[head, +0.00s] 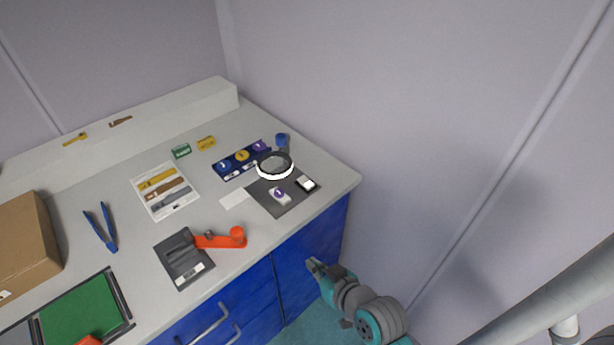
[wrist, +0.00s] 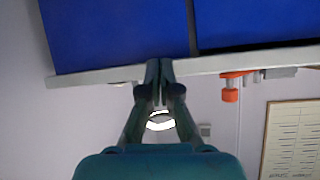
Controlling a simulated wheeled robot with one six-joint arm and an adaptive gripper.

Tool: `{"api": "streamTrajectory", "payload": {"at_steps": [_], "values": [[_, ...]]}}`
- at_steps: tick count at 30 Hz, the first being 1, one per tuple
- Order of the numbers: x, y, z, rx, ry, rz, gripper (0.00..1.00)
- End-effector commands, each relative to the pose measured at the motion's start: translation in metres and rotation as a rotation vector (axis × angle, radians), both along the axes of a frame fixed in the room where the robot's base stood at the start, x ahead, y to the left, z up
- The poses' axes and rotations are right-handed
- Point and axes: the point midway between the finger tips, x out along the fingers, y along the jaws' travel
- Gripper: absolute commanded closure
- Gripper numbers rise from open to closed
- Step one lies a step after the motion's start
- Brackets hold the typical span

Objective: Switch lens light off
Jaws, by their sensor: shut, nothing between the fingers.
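The magnifier lens (head: 260,160) with a dark rim and a bright white lower ring stands over a dark mat (head: 266,203) near the right end of the counter. The ring also shows bright in the wrist view (wrist: 160,125), partly hidden behind my fingers. A small white rocker-like block in a black frame (head: 307,184) sits on the mat's right side; its setting is too small to read. My gripper (head: 312,264) is shut and empty, in front of the blue cabinet and below the counter edge, apart from the lens. Its closed fingertips (wrist: 159,66) show in the wrist view.
A white block with a purple top (head: 280,195) sits on the mat. A grey device with an orange lever (head: 220,241) stands left of it. A blue rack (head: 236,162) lies behind. The counter edge lies above my gripper; the right wall is near.

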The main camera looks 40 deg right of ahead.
Motion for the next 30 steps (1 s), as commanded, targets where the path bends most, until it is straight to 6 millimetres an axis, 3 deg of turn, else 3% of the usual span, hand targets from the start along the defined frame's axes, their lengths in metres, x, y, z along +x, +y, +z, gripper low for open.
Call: {"api": "streamTrajectory", "payload": {"at_steps": [6,15,22,30], "values": [[0.04,-0.028,0.023,0.005,0.02,0.022,1.0],[0.081,-0.067,0.063,-0.006,0.057,0.073,1.0],[0.101,-0.1,0.102,-0.03,0.089,0.122,1.0],[0.11,-0.134,0.145,-0.068,0.131,0.176,1.0]]}}
